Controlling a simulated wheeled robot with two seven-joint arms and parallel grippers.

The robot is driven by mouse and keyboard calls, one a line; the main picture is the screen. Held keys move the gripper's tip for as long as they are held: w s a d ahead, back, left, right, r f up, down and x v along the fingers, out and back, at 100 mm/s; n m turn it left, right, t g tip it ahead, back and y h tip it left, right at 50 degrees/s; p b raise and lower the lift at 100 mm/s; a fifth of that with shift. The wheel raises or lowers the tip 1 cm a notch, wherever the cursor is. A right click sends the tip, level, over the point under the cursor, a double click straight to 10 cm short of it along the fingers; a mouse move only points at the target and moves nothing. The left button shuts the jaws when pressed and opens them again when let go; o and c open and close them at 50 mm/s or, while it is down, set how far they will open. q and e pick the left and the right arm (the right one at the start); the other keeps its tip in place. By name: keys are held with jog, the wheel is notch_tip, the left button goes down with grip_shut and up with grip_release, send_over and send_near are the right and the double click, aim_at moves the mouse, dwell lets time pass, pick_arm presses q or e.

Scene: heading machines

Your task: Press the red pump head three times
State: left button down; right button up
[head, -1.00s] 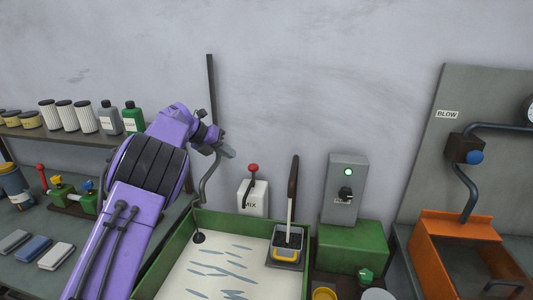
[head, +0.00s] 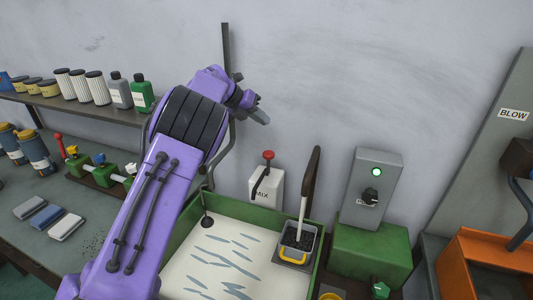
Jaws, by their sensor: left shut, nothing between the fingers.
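A red knob-like head (head: 268,155) stands on top of a white container marked MIX (head: 266,187), behind the green-walled tray, near the wall. A dark curved piece runs down the container's front. My left gripper (head: 264,118) is shut and empty, pointing to the right. In the picture it is just above the red head, with a visible gap between them. My purple left arm hides part of the bench and shelf. My right gripper is not in view.
The green-walled tray (head: 190,238) holds a pale, streaked surface. A long-handled brush (head: 309,185) stands in a small holder right of the container. A grey switch box (head: 372,190) with a green light stands further right. A dark upright pole (head: 226,48) is behind my arm.

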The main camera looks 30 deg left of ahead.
pick_arm(q)
jog(key=b, duration=0.3)
send_over(266, 153)
jog(key=f, duration=0.4)
jog(key=w+f, duration=0.1)
jog(key=f, duration=0.1)
jog(key=shift+a, duration=0.1)
jog(key=f+b, duration=0.1)
jog(key=s+f+b, duration=0.1)
jog(key=b, duration=0.1)
jog(key=shift+f, duration=0.25)
jog(key=shift+s+f+b, duration=0.25)
jog(key=shift+f+b, duration=0.05)
jog(key=shift+b, duration=0.05)
jog(key=shift+w+f, duration=0.1)
jog(key=shift+f, duration=0.2)
jog(key=shift+w+f, duration=0.35)
jog(key=shift+w, duration=0.05)
jog(key=shift+s+r, duration=0.2)
jog(key=shift+s, duration=0.1)
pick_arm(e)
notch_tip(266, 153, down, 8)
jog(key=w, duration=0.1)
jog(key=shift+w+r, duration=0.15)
pick_arm(q)
jog(key=shift+w+f, duration=0.1)
jog(key=shift+w, duration=0.05)
